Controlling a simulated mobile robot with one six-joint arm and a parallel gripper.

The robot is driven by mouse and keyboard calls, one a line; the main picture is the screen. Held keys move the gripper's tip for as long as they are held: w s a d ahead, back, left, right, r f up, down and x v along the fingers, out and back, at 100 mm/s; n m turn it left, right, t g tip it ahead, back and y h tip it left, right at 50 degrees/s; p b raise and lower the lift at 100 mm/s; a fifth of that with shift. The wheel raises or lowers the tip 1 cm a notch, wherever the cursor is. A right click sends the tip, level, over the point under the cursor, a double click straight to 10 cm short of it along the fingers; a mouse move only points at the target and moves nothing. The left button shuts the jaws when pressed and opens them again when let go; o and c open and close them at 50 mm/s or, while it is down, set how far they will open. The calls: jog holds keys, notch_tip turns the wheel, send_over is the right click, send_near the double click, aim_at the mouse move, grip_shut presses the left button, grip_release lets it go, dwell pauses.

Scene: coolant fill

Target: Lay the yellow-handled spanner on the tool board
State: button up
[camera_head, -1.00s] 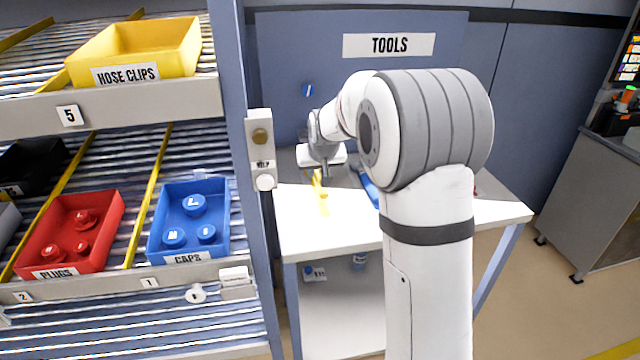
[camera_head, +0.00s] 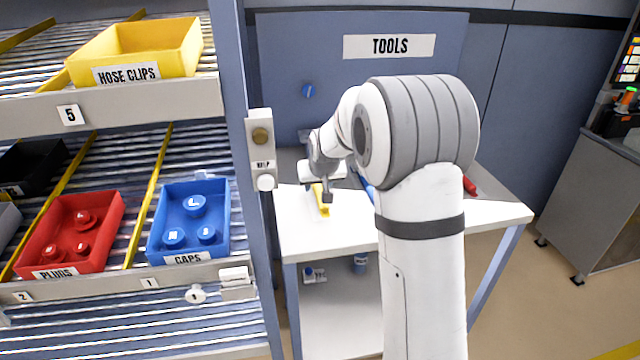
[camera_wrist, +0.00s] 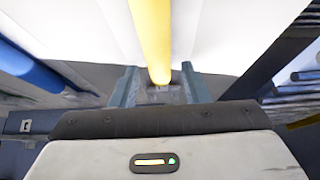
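The yellow-handled spanner (camera_head: 320,199) lies on the white tabletop, partly hidden by my gripper. In the wrist view its yellow handle (camera_wrist: 150,35) runs down the middle and ends between the fingers. My gripper (camera_head: 327,196) is low over it; in the wrist view its two fingers (camera_wrist: 160,88) stand apart with a gap on both sides of the handle. A grey surface (camera_head: 289,165) lies along the back of the table below a blue panel with a TOOLS sign (camera_head: 390,46); I cannot tell which of these is the tool board.
A blue handle (camera_head: 367,187) lies right of the spanner, partly behind my arm; a red one (camera_head: 469,185) lies further right. A shelf post (camera_head: 238,120) stands close left of the table (camera_head: 320,240). The tabletop's front is clear.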

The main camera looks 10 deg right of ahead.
jog(key=shift+s+r, duration=0.15)
jog(key=shift+r, duration=0.35)
jog(key=v, duration=1.1)
jog(key=s+f+g, duration=0.2)
jog(key=s, duration=1.3)
jog(key=s+f+g, duration=0.2)
jog(key=s+f, duration=0.1)
jog(key=s, duration=1.3)
jog(key=shift+s+d+f, duration=0.2)
jog(key=shift+s+f, duration=0.05)
jog(key=shift+f, duration=0.05)
jog(key=p+v, duration=0.3)
jog(key=w+p+v, duration=0.1)
jog(key=v, duration=0.1)
jog(key=shift+p, duration=0.4)
